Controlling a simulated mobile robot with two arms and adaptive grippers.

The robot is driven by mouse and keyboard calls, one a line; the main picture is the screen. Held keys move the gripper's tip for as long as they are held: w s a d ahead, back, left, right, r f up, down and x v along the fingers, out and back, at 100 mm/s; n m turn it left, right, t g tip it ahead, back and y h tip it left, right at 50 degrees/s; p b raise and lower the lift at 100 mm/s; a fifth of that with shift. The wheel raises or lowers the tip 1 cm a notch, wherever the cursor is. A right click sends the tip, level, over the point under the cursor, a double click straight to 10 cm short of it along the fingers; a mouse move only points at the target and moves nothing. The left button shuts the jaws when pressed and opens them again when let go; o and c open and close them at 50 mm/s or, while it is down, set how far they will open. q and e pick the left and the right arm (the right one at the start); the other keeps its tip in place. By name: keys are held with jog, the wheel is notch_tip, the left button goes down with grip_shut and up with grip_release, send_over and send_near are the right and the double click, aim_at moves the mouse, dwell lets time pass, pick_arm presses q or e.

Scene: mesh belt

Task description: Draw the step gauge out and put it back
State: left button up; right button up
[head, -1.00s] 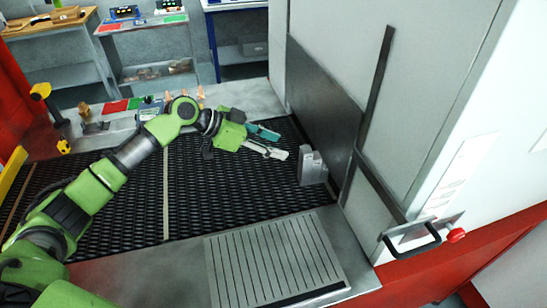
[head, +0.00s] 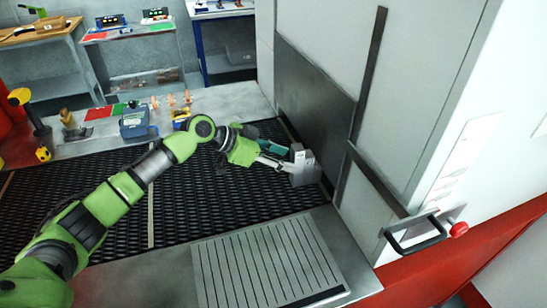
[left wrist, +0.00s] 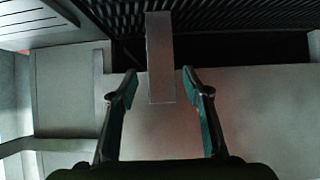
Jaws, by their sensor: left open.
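The step gauge (head: 304,168) is a grey metal block with a stepped top. It stands upright on the black mesh belt, close to the dark panel of the machine. My left gripper (head: 284,157) reaches it from the left, with its fingers open at the block. In the left wrist view the gauge (left wrist: 160,50) is a pale bar whose end lies between the two open fingers of the left gripper (left wrist: 160,82). A gap shows on each side of it. My right gripper is not in view.
The dark panel (head: 314,100) and white machine housing rise just right of the gauge. A grooved metal plate (head: 265,265) lies in front of the belt. A blue device (head: 137,124) and small items stand on the back ledge. The belt's middle is clear.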

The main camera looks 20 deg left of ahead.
aim_at(292, 161)
pick_arm(q)
jog(key=b+x, duration=0.1)
jog(key=x, duration=0.2)
jog(key=shift+d+f+b, duration=0.15)
jog(key=shift+b, duration=0.25)
jog(key=shift+b+x, duration=0.5)
jog(key=shift+x, duration=0.45)
jog(key=c, duration=1.1)
jog(key=shift+s+a, duration=0.1)
jog(key=shift+a, duration=0.1)
